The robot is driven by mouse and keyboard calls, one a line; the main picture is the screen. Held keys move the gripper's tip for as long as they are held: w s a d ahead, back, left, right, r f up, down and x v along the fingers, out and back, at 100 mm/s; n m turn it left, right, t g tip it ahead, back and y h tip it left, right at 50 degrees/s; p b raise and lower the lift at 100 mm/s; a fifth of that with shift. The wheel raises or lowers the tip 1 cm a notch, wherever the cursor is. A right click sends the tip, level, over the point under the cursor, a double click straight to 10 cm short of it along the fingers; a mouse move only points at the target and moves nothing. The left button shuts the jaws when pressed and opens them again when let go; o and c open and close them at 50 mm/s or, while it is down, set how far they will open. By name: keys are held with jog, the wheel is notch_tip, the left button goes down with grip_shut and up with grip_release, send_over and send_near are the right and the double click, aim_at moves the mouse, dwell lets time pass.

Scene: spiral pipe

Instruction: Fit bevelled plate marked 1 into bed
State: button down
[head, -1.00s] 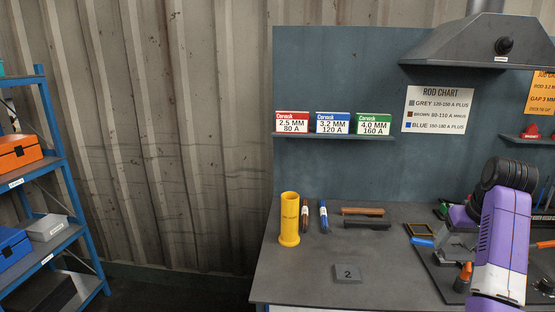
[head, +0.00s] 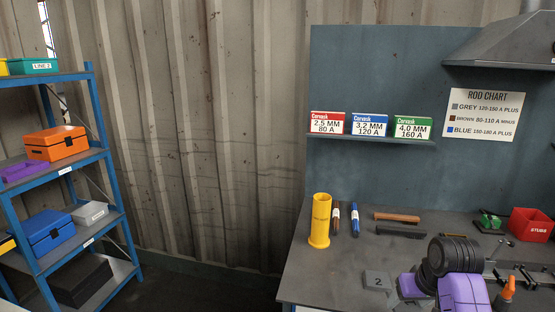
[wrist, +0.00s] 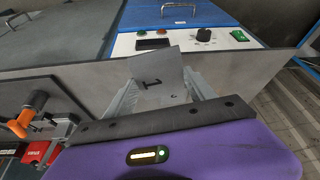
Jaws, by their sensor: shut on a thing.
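A grey bevelled plate marked 1 (wrist: 158,84) stands between the fingers of my gripper (wrist: 163,92) in the wrist view. My gripper is shut on it. In the head view my purple arm covers the bench's front right, and the held plate does not show there. A second grey plate, marked 2 (head: 376,280), lies flat on the bench, left of my arm.
The bench (head: 300,275) carries a yellow tube (head: 320,221), rods and a red stubs box (head: 531,225). The wrist view shows an orange-handled clamp (wrist: 28,115) at left and a blue-topped machine (wrist: 205,17) ahead. Blue shelving (head: 105,160) stands left; floor between is clear.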

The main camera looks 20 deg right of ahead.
jog(key=s+a+f+n, duration=0.1)
jog(key=s+a+f, duration=0.2)
jog(key=a, duration=0.6)
jog(key=s+a+f+n+y, duration=0.1)
jog(key=s+a+f, duration=0.2)
jog(key=a+f, duration=0.3)
jog(key=s+a+f+n, duration=0.2)
jog(key=a+f, duration=0.3)
jog(key=a, duration=0.8)
jog(key=shift+s+y, duration=0.3)
jog(key=shift+s, duration=0.2)
